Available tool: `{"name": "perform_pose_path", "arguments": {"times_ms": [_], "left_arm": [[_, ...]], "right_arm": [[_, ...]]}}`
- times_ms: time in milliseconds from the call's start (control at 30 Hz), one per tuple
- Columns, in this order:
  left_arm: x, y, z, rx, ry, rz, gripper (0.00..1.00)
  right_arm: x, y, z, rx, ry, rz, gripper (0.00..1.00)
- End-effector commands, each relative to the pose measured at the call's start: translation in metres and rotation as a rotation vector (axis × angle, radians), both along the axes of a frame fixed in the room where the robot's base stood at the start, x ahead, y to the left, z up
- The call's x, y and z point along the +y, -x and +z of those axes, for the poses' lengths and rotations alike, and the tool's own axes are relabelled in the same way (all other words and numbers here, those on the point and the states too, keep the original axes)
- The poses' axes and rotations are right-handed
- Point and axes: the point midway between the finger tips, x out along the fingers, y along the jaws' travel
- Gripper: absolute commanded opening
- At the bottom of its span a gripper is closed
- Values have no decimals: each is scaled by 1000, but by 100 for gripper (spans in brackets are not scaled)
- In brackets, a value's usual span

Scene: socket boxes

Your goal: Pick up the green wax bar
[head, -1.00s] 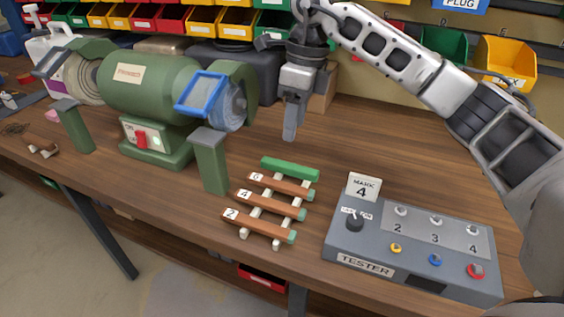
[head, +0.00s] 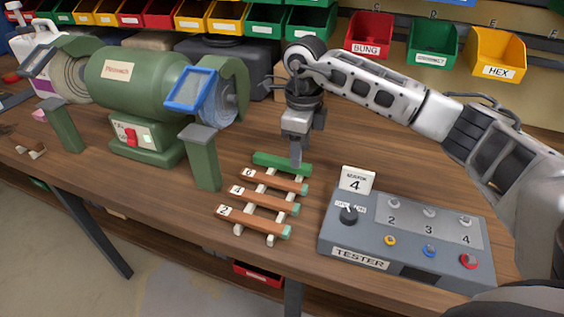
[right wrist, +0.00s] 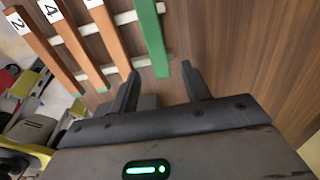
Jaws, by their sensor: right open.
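The green wax bar (head: 282,164) lies at the back of a small rack, behind several brown bars with number tags. It also shows in the right wrist view (right wrist: 152,38), running down from the top edge. My right gripper (head: 296,163) points down over the right part of the green bar. In the right wrist view my right gripper (right wrist: 160,78) is open, with its two fingers apart and the bar's end between their lines; nothing is held. I cannot tell the exact height above the bar. My left gripper does not show.
The brown bars (head: 264,204) lie in front on the pale rack rails. A grey tester box (head: 345,232) with a card reading 4 stands close on the right. A green bench grinder (head: 150,85) stands on the left. Coloured bins (head: 369,35) line the back.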

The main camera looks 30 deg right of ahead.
Motion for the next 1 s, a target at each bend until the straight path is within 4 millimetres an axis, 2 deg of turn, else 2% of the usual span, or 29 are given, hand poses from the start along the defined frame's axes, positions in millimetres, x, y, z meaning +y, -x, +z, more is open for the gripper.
{"name": "perform_pose_path", "arguments": {"times_ms": [100,200,500,667,700,1000], "left_arm": [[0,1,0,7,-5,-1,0],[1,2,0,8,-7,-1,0],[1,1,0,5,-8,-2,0],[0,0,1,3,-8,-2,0],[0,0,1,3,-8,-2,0],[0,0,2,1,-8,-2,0]], "right_arm": [[3,-1,-19,6,0,0,47],[2,-1,-30,4,0,-1,47],[2,-1,-35,0,0,0,47],[2,-1,-35,0,0,0,3],[2,-1,-35,1,-1,0,0],[2,-2,-31,-2,-1,0,0]]}}
